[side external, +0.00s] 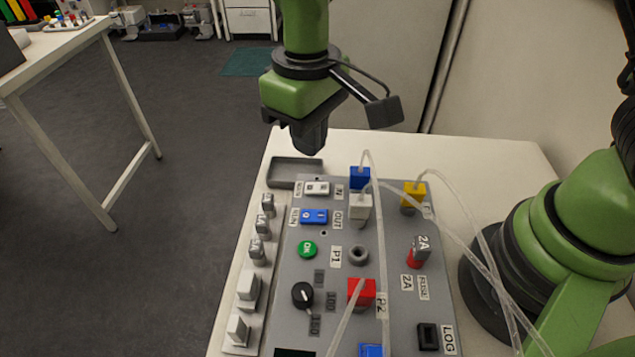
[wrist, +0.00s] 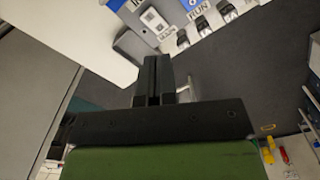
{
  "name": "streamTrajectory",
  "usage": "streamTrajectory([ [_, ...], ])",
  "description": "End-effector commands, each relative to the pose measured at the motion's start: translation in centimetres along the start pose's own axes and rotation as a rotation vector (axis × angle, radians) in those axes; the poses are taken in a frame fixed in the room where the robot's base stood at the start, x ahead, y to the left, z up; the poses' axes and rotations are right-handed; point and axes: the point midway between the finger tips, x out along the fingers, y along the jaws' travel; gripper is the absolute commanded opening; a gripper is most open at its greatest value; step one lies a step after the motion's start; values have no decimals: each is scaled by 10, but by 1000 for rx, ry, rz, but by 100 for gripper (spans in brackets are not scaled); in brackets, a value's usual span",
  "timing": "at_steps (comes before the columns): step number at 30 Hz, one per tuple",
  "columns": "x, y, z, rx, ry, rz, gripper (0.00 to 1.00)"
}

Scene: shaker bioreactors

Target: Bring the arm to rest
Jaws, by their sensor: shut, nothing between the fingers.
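My gripper (side external: 312,146) hangs above the back edge of the white bench, over the far end of the grey control panel (side external: 388,262). It points down and its fingers are together with nothing held. In the wrist view the shut dark fingers (wrist: 153,82) stand in the middle, apart from the panel, whose labelled edge shows at the top. A green arm base, mine, stands at the right of the side view.
A grey tray (side external: 296,171) lies just below and left of my gripper. Blue, yellow and red connectors with clear tubes rise from the panel. A rack of grey-topped pieces (side external: 248,290) lines the panel's left side. Another table (side external: 66,42) stands at left, with open floor between.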

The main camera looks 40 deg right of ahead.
Motion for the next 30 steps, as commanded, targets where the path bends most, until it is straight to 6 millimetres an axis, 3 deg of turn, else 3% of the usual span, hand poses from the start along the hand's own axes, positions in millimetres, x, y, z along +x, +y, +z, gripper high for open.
streamTrajectory([
  [10, -4, 2, 1, 7, 7, -3, 0],
  [14, -30, 13, 6, 58, 54, -24, 0],
  [16, -52, 24, 14, 108, 100, -45, 0],
  [24, -131, 64, 74, 331, 314, -127, 0],
  [30, -158, 78, 129, 478, 478, -174, 0],
])
